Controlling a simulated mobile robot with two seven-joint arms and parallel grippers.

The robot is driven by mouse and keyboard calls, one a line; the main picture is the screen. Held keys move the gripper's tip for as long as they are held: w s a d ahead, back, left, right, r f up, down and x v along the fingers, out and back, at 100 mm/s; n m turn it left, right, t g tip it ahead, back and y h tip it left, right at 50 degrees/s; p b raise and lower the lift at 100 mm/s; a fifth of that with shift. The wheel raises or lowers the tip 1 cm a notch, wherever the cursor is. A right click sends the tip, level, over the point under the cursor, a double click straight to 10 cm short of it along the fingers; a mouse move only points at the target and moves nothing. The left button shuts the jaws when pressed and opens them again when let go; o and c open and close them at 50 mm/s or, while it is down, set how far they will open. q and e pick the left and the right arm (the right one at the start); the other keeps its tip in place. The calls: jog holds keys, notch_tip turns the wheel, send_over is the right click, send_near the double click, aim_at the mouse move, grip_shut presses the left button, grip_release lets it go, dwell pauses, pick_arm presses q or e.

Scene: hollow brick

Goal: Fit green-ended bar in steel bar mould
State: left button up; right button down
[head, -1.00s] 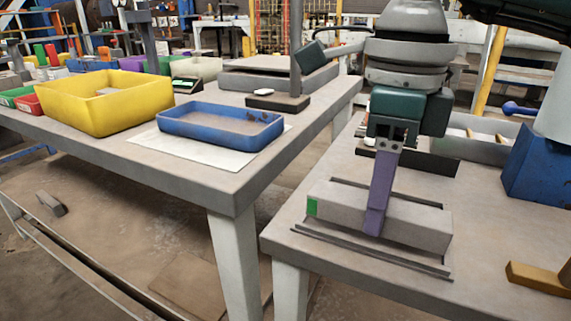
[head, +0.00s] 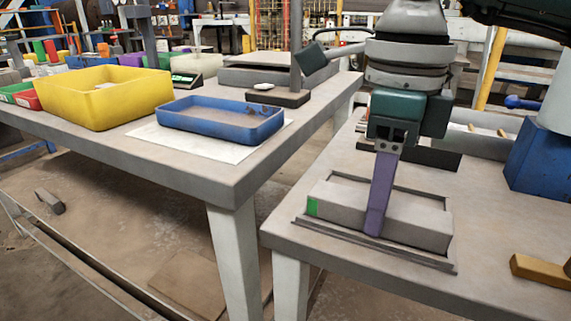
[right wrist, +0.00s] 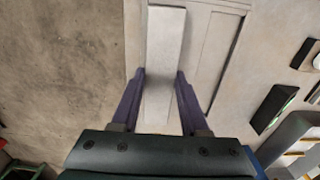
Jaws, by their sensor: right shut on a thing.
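The pale grey bar with a green left end (head: 312,207) is held level by my right gripper (head: 374,232); its purple fingers grip the bar's middle from both long sides. In the right wrist view the bar (right wrist: 165,50) lies between the fingers. The steel bar mould (head: 445,266) is a low grey rectangular frame on the right table. The bar is over its near side and hides most of the near rim's inner edge. Part of the recess shows behind the bar, and in the wrist view to its right (right wrist: 215,50). I cannot tell if the bar touches the mould. My left gripper is out of view.
A wooden block (head: 541,271) lies at the right of this table, with a blue box (head: 538,160) and a grey tray (head: 480,143) behind. The left table holds a blue tray (head: 220,133) and a yellow bin (head: 105,105). A gap separates the tables.

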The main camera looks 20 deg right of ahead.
jog(key=shift+f, duration=0.2)
jog(key=shift+c, duration=1.7)
grip_release()
notch_tip(320, 180, up, 10)
jog(key=p, duration=0.1)
jog(key=shift+a, duration=0.1)
